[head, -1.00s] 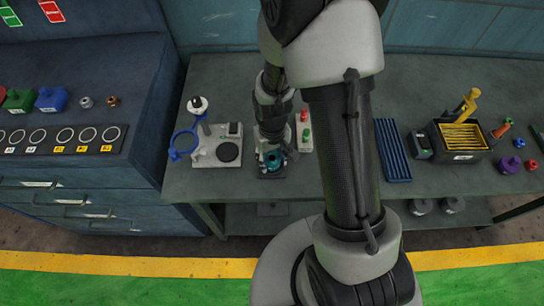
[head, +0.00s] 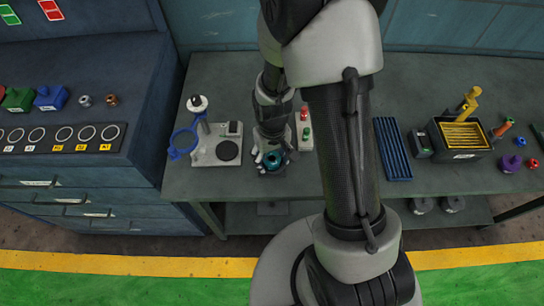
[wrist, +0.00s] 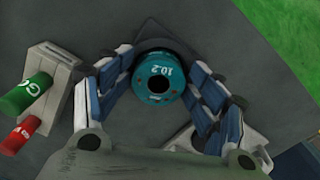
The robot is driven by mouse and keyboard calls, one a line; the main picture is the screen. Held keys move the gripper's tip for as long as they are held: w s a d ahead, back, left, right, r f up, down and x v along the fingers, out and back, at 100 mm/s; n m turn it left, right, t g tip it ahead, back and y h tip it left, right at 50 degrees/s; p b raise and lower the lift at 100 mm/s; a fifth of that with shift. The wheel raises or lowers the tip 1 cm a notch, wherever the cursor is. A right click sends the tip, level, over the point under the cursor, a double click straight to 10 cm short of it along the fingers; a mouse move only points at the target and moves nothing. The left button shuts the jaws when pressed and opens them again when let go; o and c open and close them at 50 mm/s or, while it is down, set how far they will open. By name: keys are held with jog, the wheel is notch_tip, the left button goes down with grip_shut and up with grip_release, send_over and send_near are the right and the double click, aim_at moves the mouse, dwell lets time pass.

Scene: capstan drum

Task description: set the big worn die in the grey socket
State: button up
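The big die is a teal, worn ring-shaped piece marked "10.2" (wrist: 160,78) with a dark central hole. In the wrist view it sits upright, with a dark round rim, likely the grey socket (wrist: 152,45), showing behind it. Whether it is fully seated I cannot tell. My gripper (wrist: 163,72) is open, with its blue-and-grey fingers spread on either side of the die and a narrow gap seen at each side. In the head view the die (head: 273,161) shows between the fingers of my gripper (head: 271,156) near the bench's front edge; the fingers hide most of the socket.
A push-button box with green and red buttons (head: 304,133) stands close to the right of my gripper. A pale plate with a dark disc (head: 217,151) and a blue ring (head: 183,143) is to the left. A blue ribbed tray (head: 393,150) lies further right.

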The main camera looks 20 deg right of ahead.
jog(key=s+r+t+p, duration=0.1)
jog(key=s+r+p, duration=0.1)
jog(key=r, duration=1.1)
jog(key=s+r+t+p, duration=0.1)
jog(key=s+r+p, duration=0.1)
jog(key=r, duration=1.1)
jog(key=s+r+m+t, duration=0.1)
jog(key=s+r+t, duration=0.1)
jog(key=s+r, duration=0.6)
jog(key=s, duration=0.2)
jog(key=shift+s+r+t, duration=0.2)
jog(key=shift+s+t, duration=0.1)
jog(key=shift+s, duration=0.1)
